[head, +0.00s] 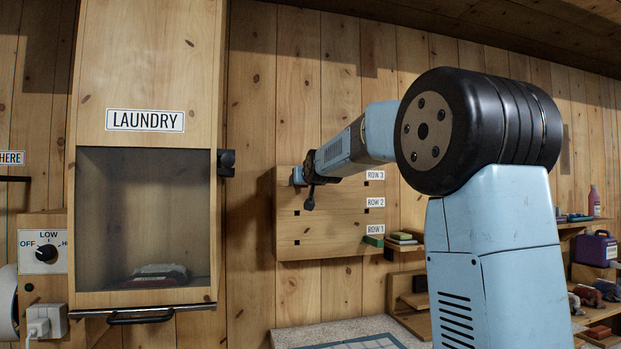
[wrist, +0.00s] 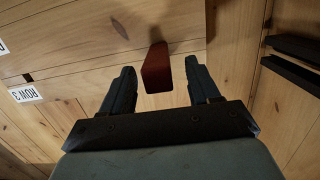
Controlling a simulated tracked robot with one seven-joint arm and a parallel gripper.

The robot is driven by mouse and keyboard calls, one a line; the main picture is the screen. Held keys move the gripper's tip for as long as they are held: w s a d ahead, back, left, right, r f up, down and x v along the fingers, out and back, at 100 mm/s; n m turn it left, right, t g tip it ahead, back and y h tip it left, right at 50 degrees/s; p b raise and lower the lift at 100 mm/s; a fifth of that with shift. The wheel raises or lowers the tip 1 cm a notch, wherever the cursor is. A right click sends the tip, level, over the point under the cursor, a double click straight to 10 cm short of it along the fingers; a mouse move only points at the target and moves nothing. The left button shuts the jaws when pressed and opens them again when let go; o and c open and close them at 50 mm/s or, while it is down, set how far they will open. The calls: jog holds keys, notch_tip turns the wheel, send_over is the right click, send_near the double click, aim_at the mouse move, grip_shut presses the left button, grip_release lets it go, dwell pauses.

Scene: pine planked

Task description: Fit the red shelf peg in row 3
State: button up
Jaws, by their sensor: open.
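The red shelf peg (wrist: 157,68) sticks out from the pale wooden board (wrist: 95,45) in the wrist view, near the board's edge. It is roughly level with the dark hole beside the ROW 3 label (wrist: 25,93). I cannot tell how deep it sits. My gripper (wrist: 159,75) is open, with one finger on each side of the peg and a gap showing on both sides. In the head view my gripper (head: 305,180) is at the upper left of the board (head: 330,240). The peg cannot be made out there.
Labels for rows 1 to 3 run down the board's right side, next to small dark holes. A green block (head: 373,241) is at its lower right corner. The laundry cabinet (head: 145,200) stands left. Shelves with bottles and other items are right.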

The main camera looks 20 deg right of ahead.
jog(key=s+r, duration=0.1)
jog(key=s, duration=0.9)
jog(key=shift+s+r, duration=0.15)
dwell(0.5)
jog(key=s+f+g, duration=0.5)
jog(key=s+f, duration=1)
jog(key=s, duration=0.4)
jog(key=s+f+g, duration=0.5)
jog(key=s+f, duration=0.9)
jog(key=s, duration=0.5)
jog(key=shift+s+a+f+g, duration=0.3)
jog(key=shift+s+a+f, duration=0.05)
jog(key=shift+s+f, duration=0.05)
